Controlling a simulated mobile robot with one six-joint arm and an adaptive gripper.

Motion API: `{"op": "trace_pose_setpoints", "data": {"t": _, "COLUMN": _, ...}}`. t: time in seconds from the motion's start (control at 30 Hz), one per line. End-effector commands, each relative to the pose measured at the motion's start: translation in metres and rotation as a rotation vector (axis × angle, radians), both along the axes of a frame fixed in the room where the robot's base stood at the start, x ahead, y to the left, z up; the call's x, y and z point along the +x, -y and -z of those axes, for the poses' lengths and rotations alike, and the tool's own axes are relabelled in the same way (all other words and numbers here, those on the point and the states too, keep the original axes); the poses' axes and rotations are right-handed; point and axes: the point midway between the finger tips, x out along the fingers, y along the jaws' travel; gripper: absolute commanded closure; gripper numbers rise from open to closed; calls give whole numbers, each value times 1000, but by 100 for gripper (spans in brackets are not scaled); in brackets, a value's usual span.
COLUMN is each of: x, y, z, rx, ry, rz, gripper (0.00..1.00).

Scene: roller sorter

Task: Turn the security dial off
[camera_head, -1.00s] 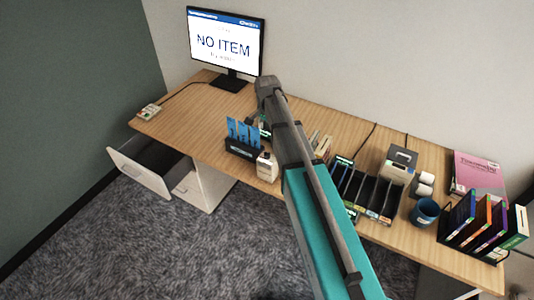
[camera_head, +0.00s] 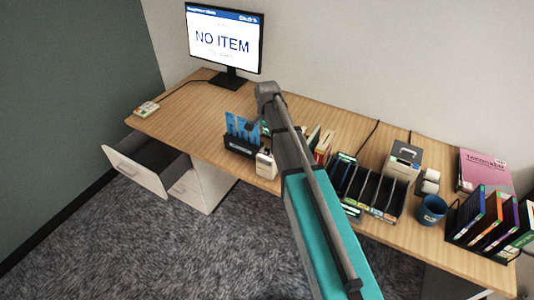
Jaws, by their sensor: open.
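I cannot make out a security dial for certain in this view. A small pale device (camera_head: 147,108) with a cable lies at the far left end of the desk, too small to read. A grey boxy device (camera_head: 404,160) stands at the back right of the desk; no dial can be told on it. My arm reaches up from the bottom over the middle of the desk. My gripper cannot be made out; the arm's end seems to hide it.
An open drawer (camera_head: 137,171) juts out at left. The desk's left part is mostly clear.

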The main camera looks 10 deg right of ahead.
Motion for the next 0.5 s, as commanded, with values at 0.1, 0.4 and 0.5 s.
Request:
{"op": "trace_pose_setpoints", "data": {"t": 0.1, "x": 0, "y": 0, "z": 14, "rx": 0, "ry": 0, "rz": 0, "gripper": 28}}
{"op": "trace_pose_setpoints", "data": {"t": 0.4, "x": 0, "y": 0, "z": 37, "rx": 0, "ry": 0, "rz": 0, "gripper": 28}}
{"op": "trace_pose_setpoints", "data": {"t": 0.5, "x": 0, "y": 0, "z": 45, "rx": 0, "ry": 0, "rz": 0, "gripper": 28}}
